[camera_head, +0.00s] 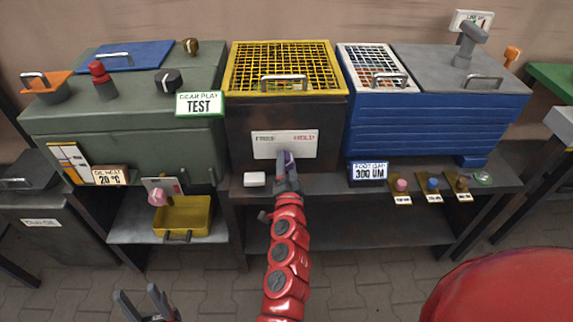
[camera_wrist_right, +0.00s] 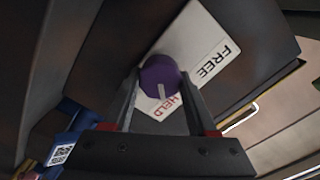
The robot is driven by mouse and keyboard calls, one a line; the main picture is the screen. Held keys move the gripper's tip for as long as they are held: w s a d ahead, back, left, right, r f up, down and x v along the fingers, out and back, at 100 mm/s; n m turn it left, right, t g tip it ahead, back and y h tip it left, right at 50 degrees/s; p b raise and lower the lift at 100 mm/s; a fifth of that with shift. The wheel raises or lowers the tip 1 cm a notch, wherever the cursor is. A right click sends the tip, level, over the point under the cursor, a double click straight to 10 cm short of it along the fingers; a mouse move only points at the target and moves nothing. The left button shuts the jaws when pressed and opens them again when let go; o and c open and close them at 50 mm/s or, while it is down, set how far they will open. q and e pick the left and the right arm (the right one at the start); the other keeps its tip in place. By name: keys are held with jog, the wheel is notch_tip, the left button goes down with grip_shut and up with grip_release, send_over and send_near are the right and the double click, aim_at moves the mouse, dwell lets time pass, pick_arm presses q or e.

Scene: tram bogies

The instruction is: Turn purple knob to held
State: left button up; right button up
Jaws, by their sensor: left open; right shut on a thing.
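The purple knob (camera_wrist_right: 160,72) sits on a white plate marked FREE and HELD (camera_wrist_right: 205,50), on the front of the dark box. In the right wrist view its pale line points down, toward the HELD word. My right gripper (camera_head: 287,172) reaches up to the plate (camera_head: 270,144) in the head view and mostly hides the knob. In the right wrist view the fingers (camera_wrist_right: 160,105) are shut on the knob, one on each side. My left gripper (camera_head: 146,300) is open and empty, low at the bottom left of the head view.
The dark box has a yellow grid lid (camera_head: 285,65). A green box (camera_head: 130,140) stands left, a blue box (camera_head: 430,125) right. A white block (camera_head: 254,179) lies on the ledge beside my right gripper. A yellow tray (camera_head: 183,215) and pink knob (camera_head: 157,197) are lower left.

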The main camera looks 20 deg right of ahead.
jog(key=shift+f, duration=0.1)
jog(key=o, duration=1.4)
jog(key=shift+c, duration=0.2)
jog(key=p+v, duration=0.4)
jog(key=v, duration=1.3)
jog(key=shift+s, duration=0.25)
